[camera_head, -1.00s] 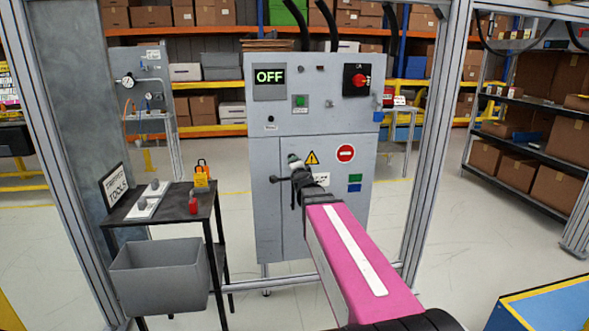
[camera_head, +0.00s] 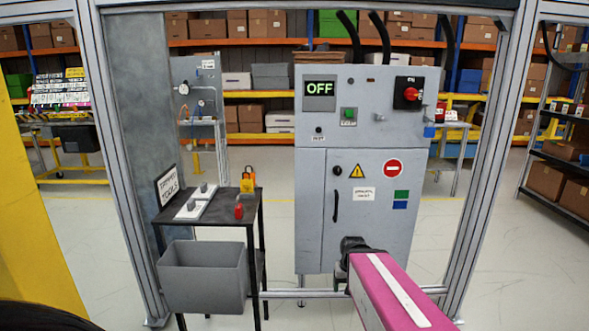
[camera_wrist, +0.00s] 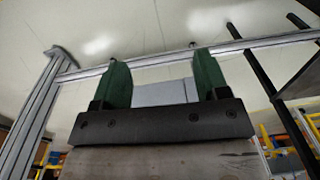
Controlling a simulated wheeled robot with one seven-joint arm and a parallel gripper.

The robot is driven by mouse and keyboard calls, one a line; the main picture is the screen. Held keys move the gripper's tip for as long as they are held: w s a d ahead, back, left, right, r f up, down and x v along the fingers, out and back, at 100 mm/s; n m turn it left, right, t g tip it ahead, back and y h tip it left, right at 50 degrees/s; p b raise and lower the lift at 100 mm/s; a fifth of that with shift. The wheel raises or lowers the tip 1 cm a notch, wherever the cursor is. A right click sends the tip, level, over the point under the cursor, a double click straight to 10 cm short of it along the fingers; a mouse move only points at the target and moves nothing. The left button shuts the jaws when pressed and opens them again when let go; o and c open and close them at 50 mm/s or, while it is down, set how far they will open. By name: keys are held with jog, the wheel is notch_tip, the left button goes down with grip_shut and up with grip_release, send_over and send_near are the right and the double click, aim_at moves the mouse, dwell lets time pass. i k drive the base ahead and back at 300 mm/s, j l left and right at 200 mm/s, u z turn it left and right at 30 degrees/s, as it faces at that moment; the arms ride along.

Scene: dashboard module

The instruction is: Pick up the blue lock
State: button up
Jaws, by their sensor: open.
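A small blue lock (camera_head: 429,131) shows at the right edge of the grey control cabinet (camera_head: 310,210), below the red rotary switch (camera_head: 408,94). How it is attached is too small to tell. In the head view my pink arm reaches toward the cabinet's lower front, and its dark end is low and left of the lock; the fingers are hidden there. In the wrist view my gripper (camera_wrist: 161,62) has two green fingers spread apart with nothing between them. The lock is not visible in the wrist view.
A black table (camera_head: 220,222) at left holds a yellow lock-like item (camera_head: 248,180), a red lock (camera_head: 239,211) and a "tools" sign (camera_head: 169,185). A grey bin (camera_head: 204,280) hangs in front. Metal frame posts (camera_head: 480,160) stand on both sides of the cabinet.

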aim_at(429, 131)
jog(key=i+z, duration=0.35)
jog(key=i+j+z, duration=0.1)
jog(key=z, duration=0.25)
jog(key=i+j+z, duration=0.25)
jog(key=j+z, duration=0.25)
jog(key=i+l, duration=0.05)
